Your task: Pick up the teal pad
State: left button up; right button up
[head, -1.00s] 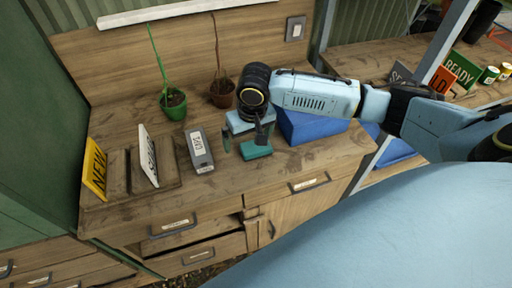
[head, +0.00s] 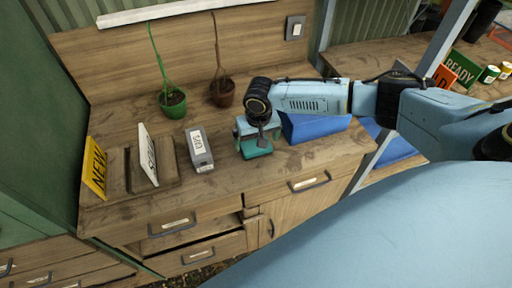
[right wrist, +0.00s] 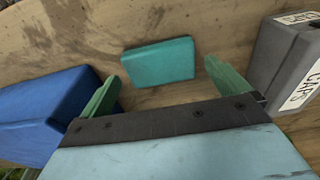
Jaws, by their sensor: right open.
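In the right wrist view, the teal pad (right wrist: 158,62) lies just ahead of the open jaws, between the lines of the two green fingers and not gripped. My right gripper (head: 258,139) is open and empty, right over the pad in the head view. It also shows in the right wrist view (right wrist: 162,74), with a finger on each side. In the head view it partly covers the pad's far side. My left gripper is not in view.
A blue box (head: 310,126) stands close to the right of the pad. A grey box labelled CAPS (head: 200,150) stands to its left. A wooden holder (head: 172,172) with signs is at the left. Bench front is clear.

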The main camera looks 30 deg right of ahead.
aim_at(256, 148)
jog(key=f, duration=0.3)
jog(key=shift+w+d+f, duration=0.1)
jog(key=shift+w+f, duration=0.1)
jog(key=shift+w, duration=0.1)
jog(key=c, duration=0.8)
jog(key=shift+r, duration=0.1)
